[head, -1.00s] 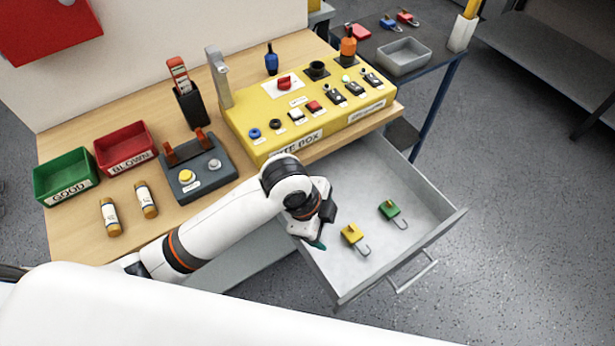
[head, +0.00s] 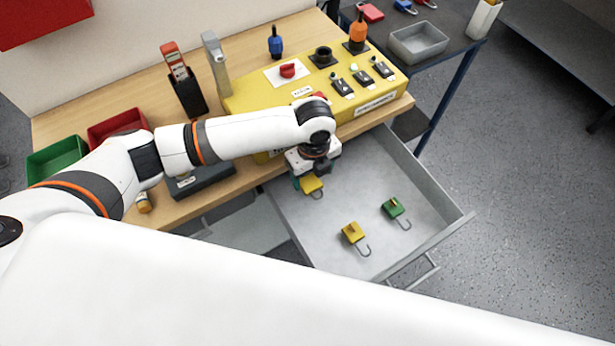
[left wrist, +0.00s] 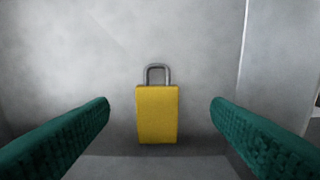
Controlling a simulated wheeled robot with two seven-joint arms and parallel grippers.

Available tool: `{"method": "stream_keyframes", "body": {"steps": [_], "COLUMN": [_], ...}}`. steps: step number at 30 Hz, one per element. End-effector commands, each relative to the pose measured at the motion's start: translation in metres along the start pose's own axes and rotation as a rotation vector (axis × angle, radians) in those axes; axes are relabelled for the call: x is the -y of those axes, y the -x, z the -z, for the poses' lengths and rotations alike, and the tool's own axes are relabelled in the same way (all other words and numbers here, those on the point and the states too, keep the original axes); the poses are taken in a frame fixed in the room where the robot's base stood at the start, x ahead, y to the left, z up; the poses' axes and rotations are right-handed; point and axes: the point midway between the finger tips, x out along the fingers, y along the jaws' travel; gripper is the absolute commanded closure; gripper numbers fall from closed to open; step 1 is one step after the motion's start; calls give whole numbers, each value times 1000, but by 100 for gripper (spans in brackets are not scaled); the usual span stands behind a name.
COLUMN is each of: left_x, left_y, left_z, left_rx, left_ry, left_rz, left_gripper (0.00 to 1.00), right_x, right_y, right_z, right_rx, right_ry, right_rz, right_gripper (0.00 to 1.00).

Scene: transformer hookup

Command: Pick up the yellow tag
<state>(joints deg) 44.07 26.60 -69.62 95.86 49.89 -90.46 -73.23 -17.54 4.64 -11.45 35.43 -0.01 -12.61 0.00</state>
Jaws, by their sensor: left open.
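A yellow padlock-shaped tag (head: 313,186) with a grey loop lies in the open drawer near its back left corner. In the left wrist view this tag (left wrist: 157,115) is centred between two green fingers, loop pointing up the picture, with a gap on each side. My left gripper (head: 307,174) is open, pointing down over it and partly hiding it in the head view. A second yellow tag (head: 352,232) lies nearer the drawer front. A green one (head: 394,209) lies to its right. My right gripper is not in view.
The drawer (head: 345,191) has raised walls around the gripper. The yellow box (head: 378,92) with switches stands on the bench just behind. Green (head: 55,160) and red (head: 117,126) bins sit at the left.

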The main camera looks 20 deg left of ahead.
Motion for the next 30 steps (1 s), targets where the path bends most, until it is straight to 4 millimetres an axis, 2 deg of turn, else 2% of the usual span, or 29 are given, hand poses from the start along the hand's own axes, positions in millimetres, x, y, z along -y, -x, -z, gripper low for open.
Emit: {"method": "stream_keyframes", "body": {"steps": [5, 13, 22, 30], "left_x": [-1, -3, -3, -3], "left_y": [-13, -51, -56, -55], "left_z": [1, 3, 3, 4], "left_rx": [0, -1, -1, -1], "left_ry": [1, 0, 0, 0], "left_rz": [1, 0, -2, -2], "left_gripper": [27, 27, 27, 71], "right_x": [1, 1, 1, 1], "right_y": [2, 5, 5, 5], "right_z": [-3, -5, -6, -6], "right_rx": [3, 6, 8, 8], "right_ry": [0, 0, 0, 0], "right_rz": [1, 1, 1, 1], "right_gripper": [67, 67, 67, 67]}}
